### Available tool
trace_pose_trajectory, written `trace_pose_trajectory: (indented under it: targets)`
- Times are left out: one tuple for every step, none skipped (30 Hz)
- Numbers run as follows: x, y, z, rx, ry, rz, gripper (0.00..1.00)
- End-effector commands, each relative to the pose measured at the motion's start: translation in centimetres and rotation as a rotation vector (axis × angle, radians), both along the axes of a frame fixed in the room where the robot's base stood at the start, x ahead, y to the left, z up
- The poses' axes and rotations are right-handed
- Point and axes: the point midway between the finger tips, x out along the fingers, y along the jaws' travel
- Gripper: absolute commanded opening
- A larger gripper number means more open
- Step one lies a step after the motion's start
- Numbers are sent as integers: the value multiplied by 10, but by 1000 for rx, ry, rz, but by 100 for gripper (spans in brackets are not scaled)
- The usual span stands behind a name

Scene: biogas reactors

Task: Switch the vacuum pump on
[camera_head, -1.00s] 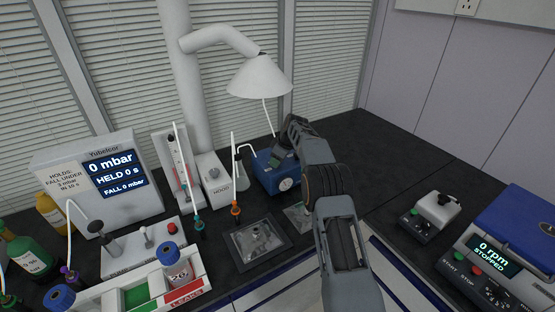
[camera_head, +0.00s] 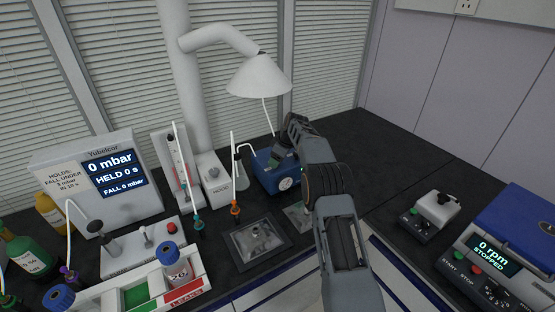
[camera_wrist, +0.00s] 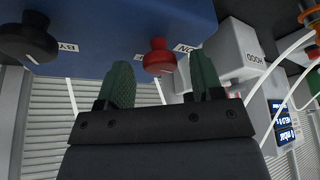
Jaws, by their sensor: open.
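The vacuum pump appears to be the blue box (camera_head: 266,180) with a round gauge on its front, at the back of the bench. In the wrist view its blue face (camera_wrist: 110,25) fills the top. A red knob (camera_wrist: 159,58) and a black knob (camera_wrist: 28,42) stick out from it. The label beside the black knob starts "BY"; the label by the red knob is partly hidden. My gripper (camera_wrist: 163,75) is open, with its green fingers on either side of the red knob's line. I cannot tell whether they touch it. In the head view my arm partly hides the pump.
A pressure display (camera_head: 110,172) reads 0 mbar, held 0 s. A centrifuge (camera_head: 510,245) stands at the right. The back right bench is clear.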

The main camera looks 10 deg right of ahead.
Motion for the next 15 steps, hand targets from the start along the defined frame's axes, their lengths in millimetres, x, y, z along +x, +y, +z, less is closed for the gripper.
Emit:
trace_pose_trajectory:
  targets:
    - [0, -2, 5, 0, -3, -1, 60]
    - [-1, -3, 8, -1, -4, -2, 60]
    - [-2, -5, 13, -1, -5, -2, 60]
    - [-4, -7, 17, -1, -4, -2, 60]
    - [-5, -9, 23, 0, -5, -2, 60]
    - [-7, -11, 30, -1, -6, -2, 60]
    - [-8, -13, 36, -1, -5, -2, 60]
    - [-9, -15, 42, -1, -6, -2, 60]
    - [-12, -17, 50, -2, -6, -2, 60]
    - [-13, -20, 56, -1, -6, -2, 60]
    - [-14, -22, 62, -1, -5, -3, 60]
    - [-16, -24, 70, -1, -5, -3, 60]
    - [-18, -26, 75, -1, -5, -3, 60]
    - [-19, -28, 81, -2, -6, -2, 60]
    - [-20, -30, 87, -1, -4, -2, 60]
